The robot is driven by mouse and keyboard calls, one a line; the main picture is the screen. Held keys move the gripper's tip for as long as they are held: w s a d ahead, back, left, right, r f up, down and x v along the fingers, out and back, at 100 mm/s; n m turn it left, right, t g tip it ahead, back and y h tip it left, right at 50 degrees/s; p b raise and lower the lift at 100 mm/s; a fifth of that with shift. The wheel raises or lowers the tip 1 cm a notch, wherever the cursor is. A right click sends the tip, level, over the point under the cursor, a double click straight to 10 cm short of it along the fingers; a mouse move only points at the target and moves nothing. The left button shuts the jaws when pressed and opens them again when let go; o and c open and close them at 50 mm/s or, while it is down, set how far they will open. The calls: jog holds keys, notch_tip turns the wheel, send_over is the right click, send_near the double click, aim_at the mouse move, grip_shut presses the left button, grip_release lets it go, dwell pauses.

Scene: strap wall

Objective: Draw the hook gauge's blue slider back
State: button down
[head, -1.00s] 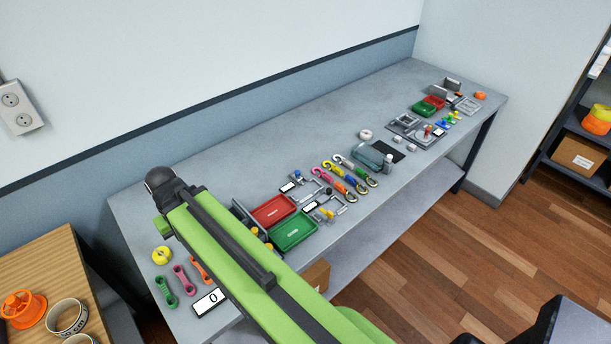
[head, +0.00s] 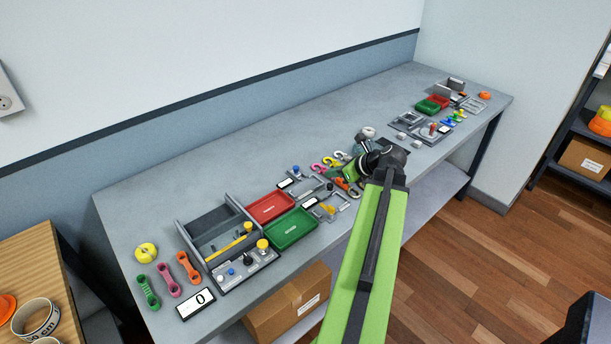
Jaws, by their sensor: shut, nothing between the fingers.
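A small grey gauge (head: 308,184) lies mid-bench, with a blue knob (head: 296,169) at its upper left; I take this to be the blue slider, though it is small in the picture. A second gauge (head: 328,207) with a yellow slider lies just in front of it. My gripper (head: 347,173) is over the row of coloured hooks, right of the blue knob and apart from it. It is shut and empty. My wrist and gripper hide part of the hooks.
Coloured hooks (head: 318,166) lie around my gripper. Red (head: 270,206) and green (head: 291,229) trays and a grey open box (head: 193,238) stand left of the gauges. A white roll (head: 367,133) stands behind my wrist. The bench is clear along the wall.

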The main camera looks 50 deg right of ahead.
aim_at(298, 172)
jog(key=b+x, duration=0.7)
jog(key=x, duration=0.3)
jog(key=shift+f, duration=0.3)
jog(key=w, duration=0.1)
jog(key=w+r+p, duration=0.1)
jog(key=shift+w+r, duration=0.15)
jog(key=shift+w, duration=0.2)
jog(key=shift+w+r, duration=0.15)
jog(key=shift+w, duration=0.2)
jog(key=shift+w+a+p, duration=0.1)
jog(key=shift+w+p, duration=0.2)
jog(key=shift+w, duration=0.1)
jog(key=shift+s, duration=0.1)
